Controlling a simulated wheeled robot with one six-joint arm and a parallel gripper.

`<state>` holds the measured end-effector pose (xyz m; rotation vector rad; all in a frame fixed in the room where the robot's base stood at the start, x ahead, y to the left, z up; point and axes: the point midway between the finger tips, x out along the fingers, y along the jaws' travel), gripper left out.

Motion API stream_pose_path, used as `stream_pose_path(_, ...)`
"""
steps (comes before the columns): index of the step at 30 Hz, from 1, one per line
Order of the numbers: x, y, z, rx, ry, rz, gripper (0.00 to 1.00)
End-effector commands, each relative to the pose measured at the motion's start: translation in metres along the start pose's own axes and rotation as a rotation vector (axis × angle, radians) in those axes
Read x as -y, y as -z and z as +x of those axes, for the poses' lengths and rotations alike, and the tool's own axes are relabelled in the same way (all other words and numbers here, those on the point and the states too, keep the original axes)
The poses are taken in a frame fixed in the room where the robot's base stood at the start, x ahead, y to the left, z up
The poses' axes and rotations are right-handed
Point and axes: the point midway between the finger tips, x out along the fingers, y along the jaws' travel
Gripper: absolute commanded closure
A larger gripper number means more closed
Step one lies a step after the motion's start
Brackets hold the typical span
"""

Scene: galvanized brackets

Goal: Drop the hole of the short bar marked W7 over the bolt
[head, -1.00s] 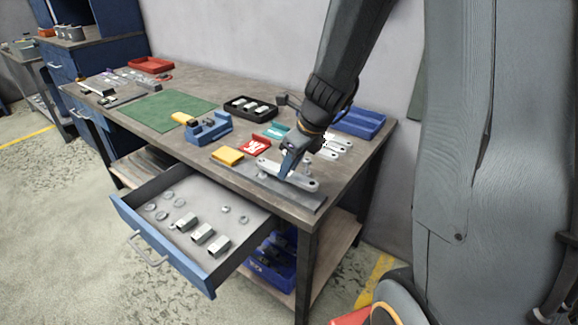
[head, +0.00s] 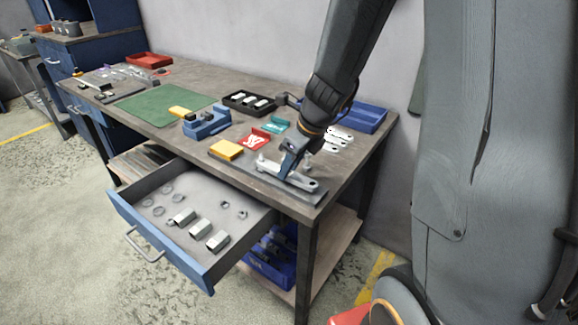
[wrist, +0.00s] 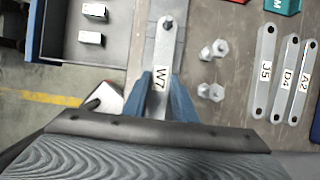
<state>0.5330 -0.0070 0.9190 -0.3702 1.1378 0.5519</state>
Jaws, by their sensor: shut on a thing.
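The short bar marked W7 (wrist: 165,60) is pale grey metal with a hole showing near its far end. My gripper (wrist: 162,92) is shut on the bar, with one blue finger on each side of it. In the head view my gripper (head: 287,172) and the bar (head: 300,180) are over the dark plate (head: 262,182) at the bench's front right. I cannot tell whether the bar touches the plate. Several small hex-shaped metal pieces (wrist: 220,47) stand to the right of the bar in the wrist view. I cannot make out which bolt is meant; it may be hidden by the bar.
Bars marked J5 (wrist: 265,70), D4 (wrist: 289,75) and A2 (wrist: 304,80) lie to the right in the wrist view. The open drawer (head: 165,240) juts out below the bench front. A yellow block (head: 226,149), red piece (head: 254,140) and blue fixture (head: 206,123) stand left of my gripper.

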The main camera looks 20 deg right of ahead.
Motion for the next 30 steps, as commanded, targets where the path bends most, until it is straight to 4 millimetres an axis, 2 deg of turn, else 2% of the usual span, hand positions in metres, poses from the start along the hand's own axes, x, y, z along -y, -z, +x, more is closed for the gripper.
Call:
stream_pose_path(13, 0.0002, 0.0038, 0.0095, 0.0, 0.0, 0.0, 1.0)
stream_pose_path(26, 0.0002, 0.0038, 0.0095, 0.0, 0.001, 0.0, 1.0)
stream_pose_path(27, 0.0002, 0.0038, 0.0096, 0.0, 0.0, 0.0, 0.7)
stream_pose_path(30, 0.0002, 0.0038, 0.0096, 0.0, 0.0, 0.0, 0.53)
